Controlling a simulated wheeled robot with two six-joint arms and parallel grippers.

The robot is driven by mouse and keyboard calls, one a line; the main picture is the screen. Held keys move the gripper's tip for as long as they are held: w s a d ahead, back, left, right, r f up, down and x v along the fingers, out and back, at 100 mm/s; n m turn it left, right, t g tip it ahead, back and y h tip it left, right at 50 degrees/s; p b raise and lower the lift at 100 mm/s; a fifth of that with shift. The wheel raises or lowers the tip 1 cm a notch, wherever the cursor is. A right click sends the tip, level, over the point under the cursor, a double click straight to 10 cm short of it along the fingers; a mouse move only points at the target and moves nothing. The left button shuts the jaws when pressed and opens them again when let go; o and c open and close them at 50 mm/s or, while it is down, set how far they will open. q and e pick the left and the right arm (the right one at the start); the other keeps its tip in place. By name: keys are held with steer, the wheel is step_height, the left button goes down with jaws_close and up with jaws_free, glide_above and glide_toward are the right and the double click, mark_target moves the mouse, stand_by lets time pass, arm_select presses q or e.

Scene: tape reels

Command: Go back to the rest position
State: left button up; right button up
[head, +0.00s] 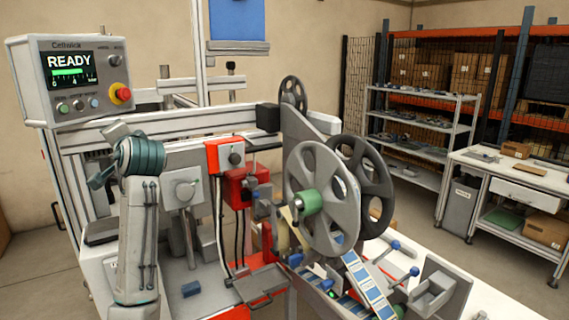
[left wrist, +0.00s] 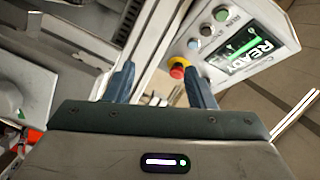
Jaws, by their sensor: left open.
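My left arm stands upright at the left of the head view, in front of the machine. My left gripper (left wrist: 160,85) shows in the left wrist view with its two dark blue fingers apart and nothing between them. Beyond the fingers is the control panel (head: 80,78), whose screen reads READY; it also shows tilted in the left wrist view (left wrist: 235,45). A large grey reel (head: 334,185) with a green hub is mounted on the machine. A dark reel (head: 378,185) is behind it. My right gripper is not in view.
A red emergency button (head: 121,93) sits on the panel's corner. A strip of blue labels (head: 372,290) runs out below the reels, beside blue-knobbed levers. A white workbench (head: 515,168) and a shelf rack (head: 420,120) stand at the right, with bare floor in front.

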arm_select(q)
steer(key=s+d+f+g+h, duration=0.15)
steer(key=s+f, duration=0.25)
steer(key=f, duration=0.8)
steer(key=s+d+f+n+g+h, duration=0.15)
steer(key=s+f, duration=0.35)
steer(key=f, duration=0.6)
steer(key=s+d+f+m+h, duration=0.1)
steer(key=s+f+h, duration=0.25)
steer(key=f, duration=0.85)
steer(key=s+d+f+n+g+h, duration=0.2)
steer(key=s+d+f+g, duration=0.1)
steer(key=s+f, duration=1.1)
steer(key=s+d+f+n+g+h, duration=0.1)
steer(key=s+d+g, duration=0.1)
steer(key=s, duration=0.8)
steer(key=s+d+f+g+h, duration=0.1)
steer(key=s+d+f, duration=0.1)
steer(key=s, duration=0.9)
step_height(320, 180, down, 28)
steer(key=w+a+g, duration=0.1)
steer(key=a+g, duration=0.1)
steer(key=s+a+f+b, duration=0.1)
steer(key=s+a+f, duration=0.1)
steer(key=s+f, duration=1.7)
step_height(320, 180, down, 4)
steer(key=shift+n+g+b, duration=0.35)
steer(key=shift+n+g, duration=0.05)
steer(key=shift+n, duration=0.05)
